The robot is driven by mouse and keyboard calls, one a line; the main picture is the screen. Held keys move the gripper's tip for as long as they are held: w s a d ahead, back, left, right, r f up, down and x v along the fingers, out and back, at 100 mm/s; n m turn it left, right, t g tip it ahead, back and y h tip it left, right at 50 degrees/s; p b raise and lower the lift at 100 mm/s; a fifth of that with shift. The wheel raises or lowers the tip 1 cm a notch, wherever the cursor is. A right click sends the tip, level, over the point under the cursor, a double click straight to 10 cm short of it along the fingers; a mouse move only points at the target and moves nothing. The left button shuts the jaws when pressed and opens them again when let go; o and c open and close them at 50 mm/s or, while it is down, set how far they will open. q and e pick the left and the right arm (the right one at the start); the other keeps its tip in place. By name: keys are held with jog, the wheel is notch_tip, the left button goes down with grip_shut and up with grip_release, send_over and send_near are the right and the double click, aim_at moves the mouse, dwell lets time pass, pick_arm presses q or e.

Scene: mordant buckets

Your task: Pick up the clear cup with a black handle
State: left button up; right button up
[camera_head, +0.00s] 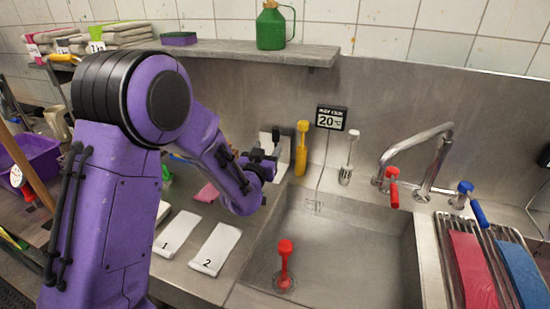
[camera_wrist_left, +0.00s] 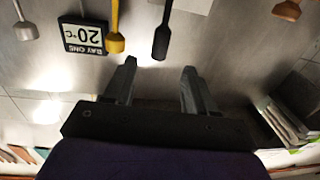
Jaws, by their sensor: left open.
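A black handle (camera_wrist_left: 161,38) with a wider end shows in the left wrist view, which is upside down. It stands in front of the gap between my left gripper's fingers (camera_wrist_left: 159,72), apart from them. I cannot make out the clear cup at its other end, which lies beyond the top edge of that view. In the head view my left gripper (camera_head: 264,164) is at the back left of the sink and hides much of that spot. The gripper is open with nothing between its fingers. My right gripper is not in view.
A yellow-handled tool (camera_head: 302,150) stands close beside the black handle; it also shows in the left wrist view (camera_wrist_left: 115,40). A red-handled one (camera_head: 285,262) stands in the sink (camera_head: 345,235). A shelf (camera_head: 250,50) is above.

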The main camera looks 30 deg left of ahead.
aim_at(274, 135)
pick_arm(q)
jog(key=p+x, duration=0.4)
jog(key=x, duration=0.5)
jog(key=shift+w+a, duration=0.15)
jog(key=shift+w, duration=0.05)
jog(key=shift+w+a+f, duration=0.1)
jog(key=shift+w+f, duration=0.05)
jog(key=shift+w, duration=0.15)
jog(key=shift+s, duration=0.1)
jog(key=c, duration=0.4)
grip_shut()
jog(key=shift+r, duration=0.25)
